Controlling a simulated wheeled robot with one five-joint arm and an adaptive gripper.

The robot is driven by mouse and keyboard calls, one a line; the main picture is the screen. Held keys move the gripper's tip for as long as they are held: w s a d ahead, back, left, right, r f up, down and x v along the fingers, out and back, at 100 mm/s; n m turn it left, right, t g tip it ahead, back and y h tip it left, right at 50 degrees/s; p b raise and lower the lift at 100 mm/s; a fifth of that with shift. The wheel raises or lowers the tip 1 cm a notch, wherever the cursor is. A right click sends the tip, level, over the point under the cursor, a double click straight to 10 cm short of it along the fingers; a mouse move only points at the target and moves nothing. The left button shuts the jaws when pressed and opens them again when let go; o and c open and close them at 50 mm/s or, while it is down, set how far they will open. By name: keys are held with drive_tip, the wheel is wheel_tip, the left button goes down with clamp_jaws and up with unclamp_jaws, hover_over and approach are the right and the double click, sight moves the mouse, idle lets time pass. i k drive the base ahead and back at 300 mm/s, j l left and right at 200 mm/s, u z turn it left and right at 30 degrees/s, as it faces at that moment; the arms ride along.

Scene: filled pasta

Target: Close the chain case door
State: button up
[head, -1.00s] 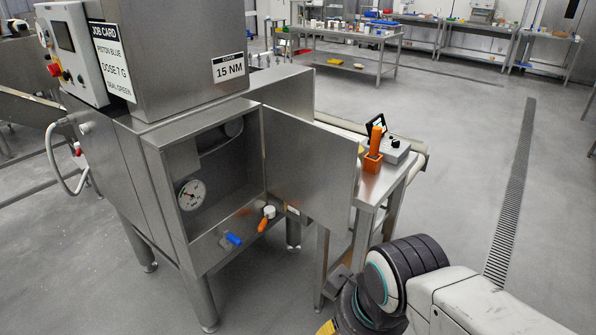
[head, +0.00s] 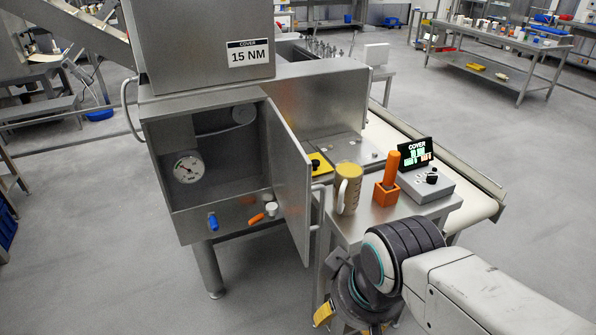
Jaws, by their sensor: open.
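The chain case (head: 158,160) is a grey steel box low on the machine, left of centre in the head view. Its door (head: 290,185) is hinged at the case's right edge and stands open, swung out toward me. A bar handle (head: 318,205) shows at the door's free edge. Inside the case are a round gauge (head: 188,168) and a wheel (head: 243,114). My gripper (head: 348,322) hangs at the bottom edge, right of and below the door, apart from it in the picture. Its yellow-tipped fingers are spread and partly cut off; nothing shows between them.
A side table (head: 362,228) right of the door holds a jug (head: 347,188), an orange-handled tool in a block (head: 388,180) and a display unit (head: 425,180). Open floor lies front left.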

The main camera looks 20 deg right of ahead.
sight(292, 169)
drive_tip(key=l+u, duration=0.2)
drive_tip(key=l, duration=0.2)
drive_tip(key=k+l+u, duration=0.15)
drive_tip(key=l, duration=0.25)
drive_tip(key=k+l+u, duration=0.2)
drive_tip(key=l, duration=0.2)
drive_tip(key=l+u, duration=0.15)
drive_tip(key=l, duration=0.25)
